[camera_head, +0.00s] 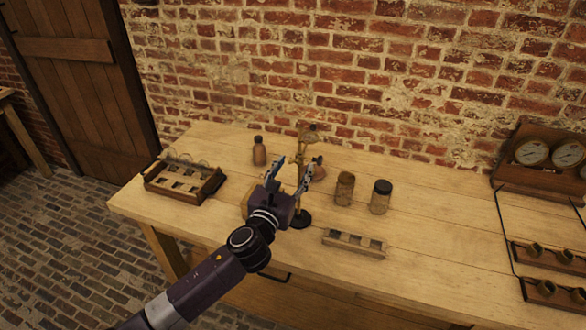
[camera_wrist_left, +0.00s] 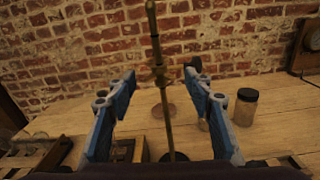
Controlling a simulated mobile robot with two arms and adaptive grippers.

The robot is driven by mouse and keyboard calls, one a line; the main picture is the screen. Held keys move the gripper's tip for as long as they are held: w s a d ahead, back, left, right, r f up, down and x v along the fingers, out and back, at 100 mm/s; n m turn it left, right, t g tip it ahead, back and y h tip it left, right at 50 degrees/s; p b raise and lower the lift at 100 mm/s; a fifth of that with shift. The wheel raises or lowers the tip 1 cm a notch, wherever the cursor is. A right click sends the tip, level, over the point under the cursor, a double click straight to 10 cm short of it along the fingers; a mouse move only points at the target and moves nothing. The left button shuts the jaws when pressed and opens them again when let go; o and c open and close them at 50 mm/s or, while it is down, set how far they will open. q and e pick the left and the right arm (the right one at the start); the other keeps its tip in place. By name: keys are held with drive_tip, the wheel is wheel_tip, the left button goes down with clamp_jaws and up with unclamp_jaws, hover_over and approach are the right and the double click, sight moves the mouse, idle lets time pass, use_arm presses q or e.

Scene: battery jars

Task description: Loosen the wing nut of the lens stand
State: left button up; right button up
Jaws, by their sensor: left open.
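The lens stand (camera_head: 302,146) is a thin brass rod on a round dark base (camera_head: 304,221), upright on the workbench. In the left wrist view the rod (camera_wrist_left: 156,40) runs up between my fingers, with a brass collar (camera_wrist_left: 160,75) partway up. My right gripper is not in view.
Two jars (camera_head: 345,188) (camera_head: 381,197) stand right of the stand, and a brown bottle (camera_head: 259,151) behind left. A wooden tray (camera_head: 163,193) lies left, a slotted block (camera_head: 354,244) in front. A gauge panel (camera_head: 530,172) stands right. A brick wall (camera_head: 350,80) closes the back.

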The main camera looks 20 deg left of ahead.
use_arm(q)
drive_tip(key=c, duration=1.2)
drive_tip(key=shift+o, duration=0.2)
drive_tip(key=shift+n+p, duration=0.75)
drive_tip(key=shift+n, duration=12.95)
